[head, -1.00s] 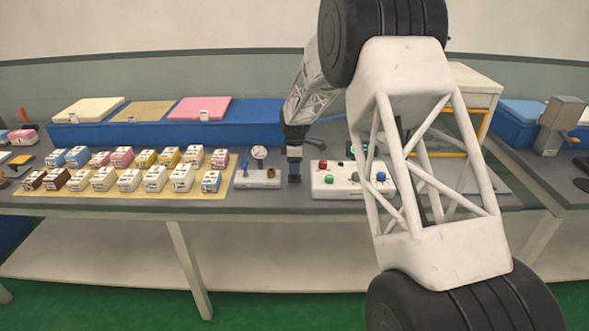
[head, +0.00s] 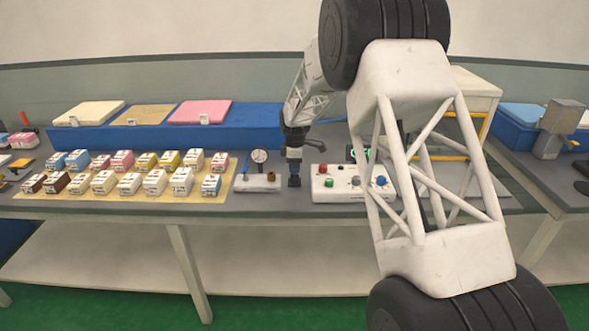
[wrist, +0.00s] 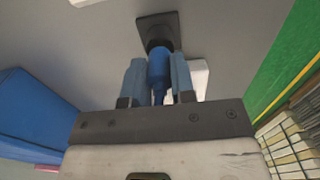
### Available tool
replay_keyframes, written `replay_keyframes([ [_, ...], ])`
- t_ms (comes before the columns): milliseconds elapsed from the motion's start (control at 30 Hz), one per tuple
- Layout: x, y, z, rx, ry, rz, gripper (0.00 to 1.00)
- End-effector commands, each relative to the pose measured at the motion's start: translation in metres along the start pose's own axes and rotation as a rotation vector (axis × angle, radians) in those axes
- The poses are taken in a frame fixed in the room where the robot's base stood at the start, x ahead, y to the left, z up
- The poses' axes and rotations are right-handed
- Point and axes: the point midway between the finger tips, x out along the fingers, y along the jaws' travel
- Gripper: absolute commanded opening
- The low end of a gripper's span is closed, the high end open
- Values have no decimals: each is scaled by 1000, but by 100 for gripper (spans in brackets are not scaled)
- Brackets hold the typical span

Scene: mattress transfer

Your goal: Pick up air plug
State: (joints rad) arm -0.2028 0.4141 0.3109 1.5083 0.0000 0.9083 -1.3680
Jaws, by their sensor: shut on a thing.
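The air plug (wrist: 158,68) is a blue cylinder with a dark end, seen in the wrist view between the two fingers. My gripper (wrist: 158,82) is shut on it, with one blue-grey finger on each side. The plug's dark end meets a small black square stand (wrist: 170,20); I cannot tell whether it is seated in it or just above it. In the head view my gripper (head: 294,168) points down over this stand (head: 294,182) on the grey table. The plug itself is hard to make out there.
Left of the gripper is a small grey box with a round gauge (head: 259,156) and a brass port (head: 271,176). Close on the right is a white control panel (head: 338,196) with coloured buttons. Several small cartons stand on a tan mat (head: 120,195) further left.

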Motion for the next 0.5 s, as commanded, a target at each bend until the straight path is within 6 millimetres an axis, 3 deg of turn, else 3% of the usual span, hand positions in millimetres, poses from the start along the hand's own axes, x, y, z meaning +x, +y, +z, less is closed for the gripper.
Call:
replay_keyframes([
  [200,-27,0,0,0,1,3,0],
  [500,-30,-38,8,0,0,0,0],
])
